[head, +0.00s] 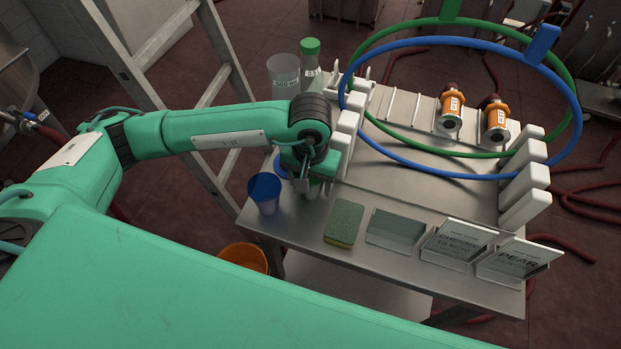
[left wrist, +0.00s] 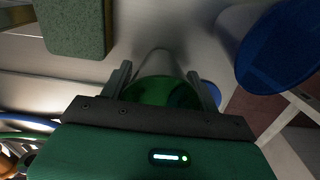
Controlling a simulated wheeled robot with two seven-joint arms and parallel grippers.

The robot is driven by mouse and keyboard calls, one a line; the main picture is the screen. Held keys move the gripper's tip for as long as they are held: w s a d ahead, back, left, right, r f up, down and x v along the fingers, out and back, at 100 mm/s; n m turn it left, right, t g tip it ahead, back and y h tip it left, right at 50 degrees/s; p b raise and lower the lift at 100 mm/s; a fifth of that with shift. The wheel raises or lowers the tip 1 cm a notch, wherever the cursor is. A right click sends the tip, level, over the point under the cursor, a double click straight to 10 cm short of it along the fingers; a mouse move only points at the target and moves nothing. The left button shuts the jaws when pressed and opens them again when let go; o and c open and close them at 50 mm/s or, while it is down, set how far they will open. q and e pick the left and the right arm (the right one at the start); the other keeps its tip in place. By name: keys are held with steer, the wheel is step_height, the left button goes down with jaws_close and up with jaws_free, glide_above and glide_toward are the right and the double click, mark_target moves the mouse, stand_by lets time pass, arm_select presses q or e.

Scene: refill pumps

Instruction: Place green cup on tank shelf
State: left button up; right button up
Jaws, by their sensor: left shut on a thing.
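My left gripper (head: 303,184) is at the left end of the steel table, pointing down. In the left wrist view its two fingers (left wrist: 160,72) are on either side of the green cup (left wrist: 150,90), shut on it. In the head view the gripper hides most of that cup, and I cannot tell whether it touches the table. A blue cup (head: 265,192) stands just left of the gripper; it also shows in the left wrist view (left wrist: 280,45). I cannot tell which surface is the tank shelf. My right gripper is not in view.
The steel table (head: 330,262) holds a green sponge (head: 345,222), labelled stands (head: 455,243), white blocks (head: 524,190), two orange fittings (head: 451,112), a clear beaker (head: 284,75) and a green-capped bottle (head: 311,65). A ladder (head: 225,190) stands left.

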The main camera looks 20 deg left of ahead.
arm_select(q)
steer(key=shift+f, duration=0.15)
steer(key=o, duration=0.9)
